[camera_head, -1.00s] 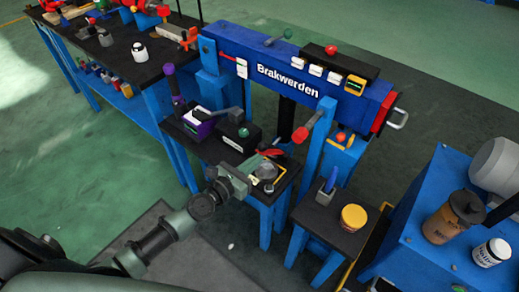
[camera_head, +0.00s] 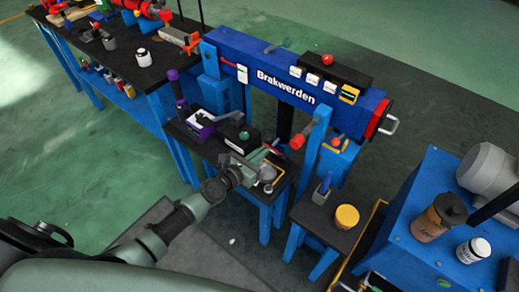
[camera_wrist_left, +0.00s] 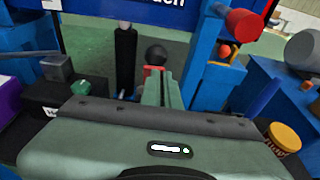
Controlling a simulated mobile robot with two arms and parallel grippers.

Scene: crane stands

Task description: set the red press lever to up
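A lever with a red cylindrical grip (camera_head: 297,138) juts from the blue post of the press; the grip also shows at upper right in the left wrist view (camera_wrist_left: 243,24). A small red part (camera_wrist_left: 153,71) with a black ball (camera_wrist_left: 156,54) stands just beyond my fingertips. In the head view, my left gripper (camera_head: 258,160) is over the small bench, below and left of the red grip and apart from it. In the left wrist view its green fingers (camera_wrist_left: 162,88) look close together, with nothing clearly held. My right gripper is not in view.
The blue beam marked "Brakwerden" (camera_head: 262,73) spans behind. A purple device (camera_head: 200,124) and a black box with a green knob (camera_head: 243,138) sit left of the gripper. A yellow-lidded jar (camera_head: 346,217) and a blue-handled tool (camera_head: 323,187) stand on the right stool.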

